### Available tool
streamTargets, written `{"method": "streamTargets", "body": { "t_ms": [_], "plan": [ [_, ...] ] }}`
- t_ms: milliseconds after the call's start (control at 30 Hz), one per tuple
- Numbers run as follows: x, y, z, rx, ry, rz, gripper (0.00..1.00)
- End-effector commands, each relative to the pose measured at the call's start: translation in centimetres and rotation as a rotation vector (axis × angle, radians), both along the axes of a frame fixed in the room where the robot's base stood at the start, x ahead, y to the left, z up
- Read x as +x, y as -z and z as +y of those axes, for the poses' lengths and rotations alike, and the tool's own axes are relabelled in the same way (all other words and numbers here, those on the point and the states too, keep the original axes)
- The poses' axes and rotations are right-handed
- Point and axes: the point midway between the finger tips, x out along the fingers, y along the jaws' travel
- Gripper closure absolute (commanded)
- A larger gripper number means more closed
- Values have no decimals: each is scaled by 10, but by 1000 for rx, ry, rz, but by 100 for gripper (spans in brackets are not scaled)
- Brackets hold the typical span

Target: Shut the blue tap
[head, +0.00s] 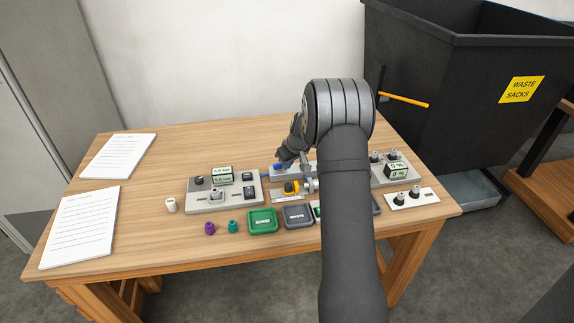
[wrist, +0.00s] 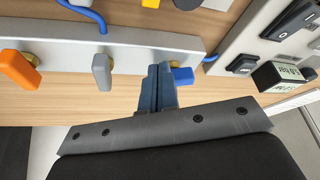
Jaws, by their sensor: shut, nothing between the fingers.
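The blue tap (wrist: 182,76) shows in the wrist view as a short blue lever on a brass stem at the grey manifold bar (wrist: 75,38). My gripper (wrist: 158,70) is shut and empty. Its fingers are immediately left of the blue lever and hide part of it; I cannot tell whether they touch it. A grey tap lever (wrist: 102,72) and an orange tap lever (wrist: 18,70) sit further left on the same bar. In the head view my gripper (head: 284,160) is over the back of the bench, and the blue tap cannot be told apart from it.
A control box (head: 222,204) with displays is left of the gripper; another (head: 390,180) is right. A green tray (head: 263,222) and a grey tray (head: 298,217) lie in front. Papers (head: 80,225) lie at left. A black waste bin (head: 450,90) stands behind right.

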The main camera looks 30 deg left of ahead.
Motion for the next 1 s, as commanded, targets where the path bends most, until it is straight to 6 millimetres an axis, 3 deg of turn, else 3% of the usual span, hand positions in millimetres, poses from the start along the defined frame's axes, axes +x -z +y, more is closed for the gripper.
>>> {"method": "streamTargets", "body": {
  "t_ms": [1000],
  "plan": [
    [19,0,7,0,-570,-1,100]
  ]
}}
